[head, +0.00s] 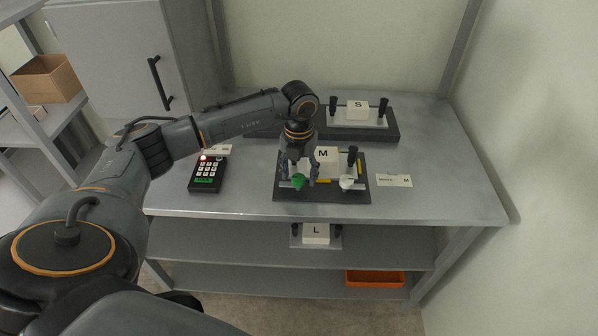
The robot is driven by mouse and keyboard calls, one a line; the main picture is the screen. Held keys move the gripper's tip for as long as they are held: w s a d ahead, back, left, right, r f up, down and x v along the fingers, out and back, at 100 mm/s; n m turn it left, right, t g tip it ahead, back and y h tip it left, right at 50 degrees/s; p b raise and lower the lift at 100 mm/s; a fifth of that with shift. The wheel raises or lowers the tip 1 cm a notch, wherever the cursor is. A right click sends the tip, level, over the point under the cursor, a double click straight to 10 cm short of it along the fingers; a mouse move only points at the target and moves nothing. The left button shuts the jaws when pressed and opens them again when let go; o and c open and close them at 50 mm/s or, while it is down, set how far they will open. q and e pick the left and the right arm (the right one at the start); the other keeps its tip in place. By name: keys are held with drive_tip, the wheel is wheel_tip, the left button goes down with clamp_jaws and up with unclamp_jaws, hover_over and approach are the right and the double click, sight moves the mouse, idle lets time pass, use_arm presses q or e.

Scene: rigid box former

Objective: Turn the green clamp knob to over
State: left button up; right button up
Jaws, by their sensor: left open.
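The green clamp knob (298,181) is at the front left of the box former marked M (327,156), which sits on a dark base plate (330,196) on the table. My left gripper (298,175) points down with its fingers apart, on either side of the green knob. I cannot tell whether the fingers touch it. A white knob (347,182) is at the front right of the same base. My left wrist hides the back left part of the former. My right gripper is out of view.
A dark keypad (207,174) lies to the left, and a label card (394,180) to the right. A former marked S (358,109) stands behind. One marked L (316,233) and an orange tray (375,278) are on lower shelves.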

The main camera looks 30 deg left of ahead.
use_arm(q)
drive_tip(key=c, duration=1.1)
drive_tip(key=shift+c, duration=0.2)
drive_tip(key=m+b, duration=0.2)
drive_tip(key=m, duration=0.1)
drive_tip(key=shift+f+b, duration=0.1)
drive_tip(key=shift+b, duration=0.25)
drive_tip(key=m+b, duration=0.3)
drive_tip(key=m, duration=0.2)
drive_tip(key=shift+d+m, duration=0.15)
drive_tip(key=shift+m, duration=0.25)
drive_tip(key=m+b, duration=0.3)
drive_tip(key=m, duration=0.2)
drive_tip(key=shift+s+d+m+b, duration=0.1)
drive_tip(key=shift+m+b, duration=0.6)
drive_tip(key=shift+m, duration=1.3)
